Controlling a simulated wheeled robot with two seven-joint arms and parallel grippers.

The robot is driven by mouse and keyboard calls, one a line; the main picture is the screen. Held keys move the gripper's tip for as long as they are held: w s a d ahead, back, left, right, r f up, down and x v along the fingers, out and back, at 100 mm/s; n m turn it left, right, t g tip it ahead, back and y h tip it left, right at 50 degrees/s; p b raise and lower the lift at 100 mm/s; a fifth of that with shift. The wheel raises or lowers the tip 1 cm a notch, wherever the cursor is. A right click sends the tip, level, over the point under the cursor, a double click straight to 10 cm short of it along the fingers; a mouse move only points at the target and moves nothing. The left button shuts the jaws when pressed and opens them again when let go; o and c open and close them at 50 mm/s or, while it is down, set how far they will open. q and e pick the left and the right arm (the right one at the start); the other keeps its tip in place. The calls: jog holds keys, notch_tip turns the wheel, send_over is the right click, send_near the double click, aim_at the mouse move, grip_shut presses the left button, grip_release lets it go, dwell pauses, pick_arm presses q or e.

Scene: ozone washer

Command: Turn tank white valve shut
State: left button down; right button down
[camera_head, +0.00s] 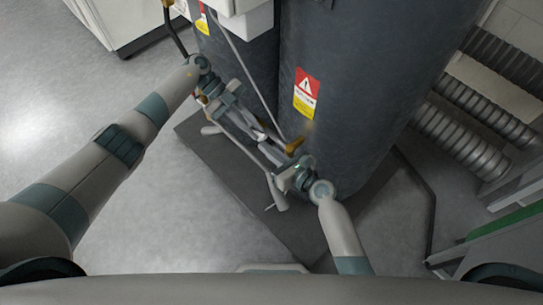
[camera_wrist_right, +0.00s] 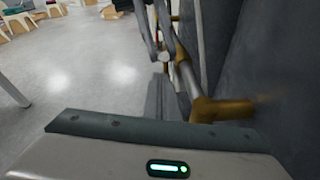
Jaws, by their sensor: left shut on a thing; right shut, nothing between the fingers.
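The dark grey tank (camera_head: 365,80) stands upright, with thin pipework and a brass fitting (camera_head: 293,146) low at its near side. My left gripper (camera_head: 258,133) reaches down to this pipework from the upper left and is shut on a part of it. The white valve cannot be clearly made out among the fingers and pipes. My right gripper (camera_head: 266,150) comes in from the lower right, close to the left one, shut and empty. In the right wrist view a brass pipe fitting (camera_wrist_right: 222,109) is close beside the tank wall (camera_wrist_right: 278,75).
A second dark tank (camera_head: 245,65) stands behind on the left. Both tanks are on a dark base plate (camera_head: 222,160). Ribbed grey pipes (camera_head: 460,138) and a green-edged frame (camera_head: 505,232) are at the right. The floor at the left is clear.

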jog(key=shift+w+r, duration=0.3)
jog(key=shift+r, duration=0.2)
jog(key=shift+w+a+r, duration=0.15)
jog(key=shift+w+r, duration=0.05)
jog(key=shift+r, duration=0.25)
jog(key=shift+w+a+r, duration=0.1)
jog(key=shift+w+r, duration=0.05)
jog(key=shift+r, duration=0.35)
pick_arm(q)
jog(key=c, duration=2)
grip_release()
jog(key=shift+s+a+f, duration=0.1)
jog(key=shift+f, duration=0.05)
pick_arm(e)
jog(key=shift+a+r, duration=0.1)
pick_arm(q)
jog(key=shift+s+f, duration=0.1)
pick_arm(e)
jog(key=shift+w, duration=0.1)
pick_arm(q)
jog(key=v, duration=0.8)
jog(key=shift+w+r, duration=0.3)
jog(key=shift+r, duration=0.1)
pick_arm(e)
jog(key=shift+s+f, duration=0.25)
jog(key=shift+f, duration=0.2)
